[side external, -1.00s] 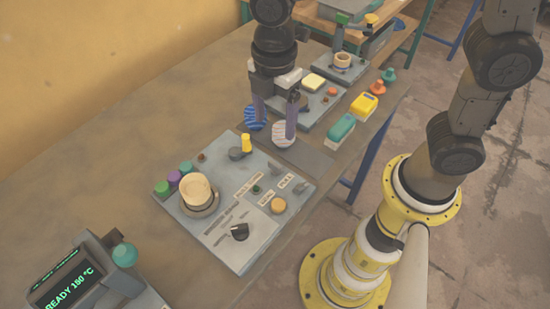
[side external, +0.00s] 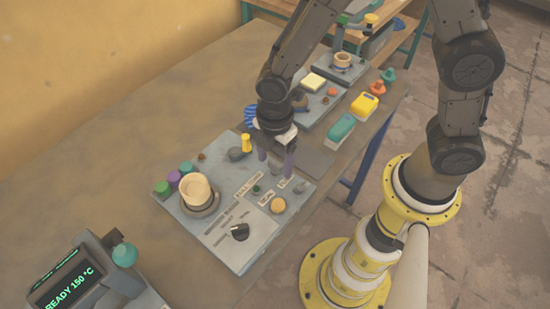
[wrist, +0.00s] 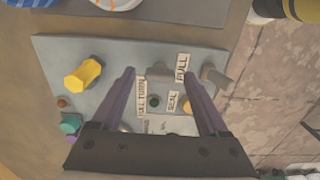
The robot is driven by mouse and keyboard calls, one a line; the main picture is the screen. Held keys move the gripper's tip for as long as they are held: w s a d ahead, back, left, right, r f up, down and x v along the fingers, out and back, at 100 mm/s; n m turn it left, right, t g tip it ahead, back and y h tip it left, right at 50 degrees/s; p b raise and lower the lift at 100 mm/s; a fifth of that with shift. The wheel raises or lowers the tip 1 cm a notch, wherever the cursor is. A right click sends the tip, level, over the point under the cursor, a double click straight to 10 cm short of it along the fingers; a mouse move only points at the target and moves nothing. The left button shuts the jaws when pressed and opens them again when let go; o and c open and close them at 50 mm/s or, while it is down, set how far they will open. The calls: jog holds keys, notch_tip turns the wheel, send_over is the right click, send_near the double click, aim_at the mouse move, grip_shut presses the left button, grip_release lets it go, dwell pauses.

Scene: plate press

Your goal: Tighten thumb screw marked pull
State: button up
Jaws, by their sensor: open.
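A grey thumb screw (wrist: 215,75) stands at the plate's right edge in the wrist view, just right of the PULL label (wrist: 183,67). It also shows in the side view (side external: 300,187). A second grey screw (wrist: 158,72) sits left of that label, beside the FULL TURN label (wrist: 141,95). My gripper (wrist: 158,72) is open and empty, pointing down over the plate (side external: 222,172). In the wrist view its fingers flank the second screw, and the right-hand screw is outside the right finger. Fingertip height above the plate is hard to tell.
A yellow knob (wrist: 84,74) stands left of the fingers. A round yellow button (side external: 278,205), a black knob (side external: 239,232) and a cream cup (side external: 197,190) share the plate. A teal block (side external: 341,128) lies behind. Bare tabletop (side external: 130,130) extends to the left.

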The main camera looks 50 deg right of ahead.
grip_shut()
dwell(0.4)
jog(key=shift+m, duration=0.3)
jog(key=m, duration=0.8)
jog(key=shift+m, duration=0.4)
jog(key=m, duration=0.4)
jog(key=shift+m, duration=2.2)
